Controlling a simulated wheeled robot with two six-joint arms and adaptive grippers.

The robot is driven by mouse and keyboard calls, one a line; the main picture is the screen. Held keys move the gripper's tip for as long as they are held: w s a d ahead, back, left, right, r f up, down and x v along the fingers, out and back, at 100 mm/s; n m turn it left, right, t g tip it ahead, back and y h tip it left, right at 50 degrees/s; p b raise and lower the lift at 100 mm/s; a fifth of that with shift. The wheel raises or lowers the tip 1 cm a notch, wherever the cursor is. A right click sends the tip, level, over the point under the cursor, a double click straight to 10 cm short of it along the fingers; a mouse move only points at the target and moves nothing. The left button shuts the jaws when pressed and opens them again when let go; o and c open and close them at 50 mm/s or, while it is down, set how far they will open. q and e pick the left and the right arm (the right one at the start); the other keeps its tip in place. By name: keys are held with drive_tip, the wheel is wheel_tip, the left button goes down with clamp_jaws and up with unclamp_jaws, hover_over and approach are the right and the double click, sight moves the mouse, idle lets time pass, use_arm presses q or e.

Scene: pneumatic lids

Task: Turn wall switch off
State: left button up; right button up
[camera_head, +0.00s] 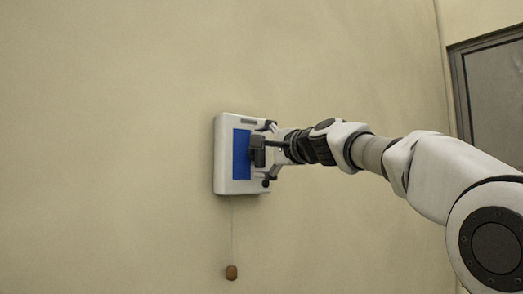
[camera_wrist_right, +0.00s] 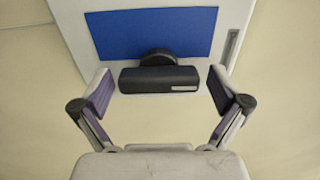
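The wall switch is a white box (camera_head: 222,165) with a blue panel (camera_head: 240,160) and a black handle (camera_head: 257,150), mounted on the wall. In the right wrist view the handle (camera_wrist_right: 158,80) is a black bar on a round hub, in front of the blue panel (camera_wrist_right: 155,28). My right gripper (camera_head: 268,153) is at the switch. In the wrist view its two fingers (camera_wrist_right: 160,90) are spread wide, one at each end of the bar, with a small gap on both sides. My left gripper is not in view.
A small brown piece (camera_head: 231,272) hangs on a thin cord below the switch box. A dark-framed door or window (camera_head: 490,90) is at the far right. The beige wall (camera_head: 110,130) left of the switch is clear.

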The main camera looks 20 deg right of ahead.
drive_tip(key=shift+s, duration=0.1)
drive_tip(key=c, duration=0.8)
drive_tip(key=shift+n, duration=0.4)
drive_tip(key=n+b, duration=0.1)
drive_tip(key=n, duration=0.2)
drive_tip(key=shift+b, duration=0.4)
drive_tip(key=n+b, duration=0.1)
drive_tip(key=n, duration=0.3)
drive_tip(key=shift+r, duration=0.1)
drive_tip(key=n+b, duration=0.1)
drive_tip(key=n, duration=0.4)
drive_tip(key=shift+n+b, duration=0.35)
drive_tip(key=shift+n, duration=0.05)
drive_tip(key=n, duration=0.4)
drive_tip(key=shift+n+b, duration=0.3)
